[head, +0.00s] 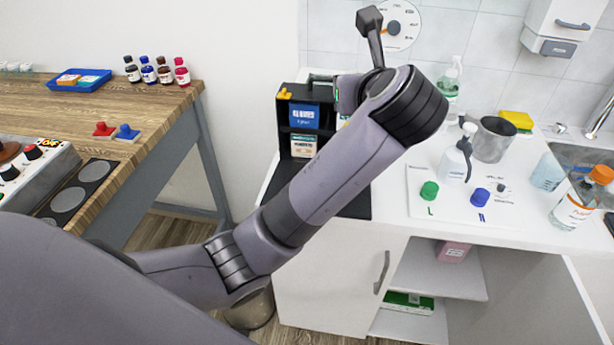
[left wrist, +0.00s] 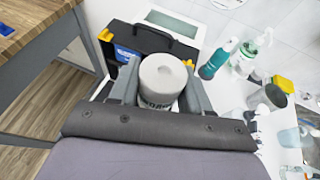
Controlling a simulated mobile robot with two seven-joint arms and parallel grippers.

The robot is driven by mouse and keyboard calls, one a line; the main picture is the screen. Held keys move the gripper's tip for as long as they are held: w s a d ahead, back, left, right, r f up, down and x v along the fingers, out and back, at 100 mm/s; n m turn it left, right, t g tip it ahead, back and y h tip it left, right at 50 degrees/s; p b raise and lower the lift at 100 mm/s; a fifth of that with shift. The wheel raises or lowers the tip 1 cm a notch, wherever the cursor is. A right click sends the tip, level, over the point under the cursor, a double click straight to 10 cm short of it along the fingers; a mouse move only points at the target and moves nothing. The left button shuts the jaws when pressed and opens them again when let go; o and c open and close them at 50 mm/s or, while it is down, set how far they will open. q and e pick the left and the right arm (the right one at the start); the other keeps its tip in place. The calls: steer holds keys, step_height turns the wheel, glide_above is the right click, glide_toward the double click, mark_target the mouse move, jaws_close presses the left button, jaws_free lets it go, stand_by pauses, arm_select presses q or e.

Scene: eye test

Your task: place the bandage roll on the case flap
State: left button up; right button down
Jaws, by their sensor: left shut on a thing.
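The bandage roll (left wrist: 162,82) is a white cylinder with dark lettering on its side. It stands upright between the two fingers of my left gripper (left wrist: 163,70), which is shut on it, in the left wrist view. In the head view my own arm hides the roll and most of the gripper. The black case (head: 288,130) stands open on the white counter, and also shows beyond the roll in the left wrist view (left wrist: 152,38). Its black flap (head: 355,205) lies flat towards the counter's front edge, partly behind my arm. My right gripper is not in view.
Boxes, one a blue box (head: 304,116), fill the case. To its right are a white board (head: 425,208) with green and blue caps, a pump bottle (head: 455,160), a grey cup (head: 493,140) and an orange-capped bottle (head: 574,205). A wooden table (head: 150,105) stands left, across a gap.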

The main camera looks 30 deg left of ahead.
arm_select(q)
step_height(320, 180, down, 19)
steer(key=shift+a+f+b, duration=0.1)
steer(key=shift+b, duration=0.8)
steer(key=shift+f, duration=0.35)
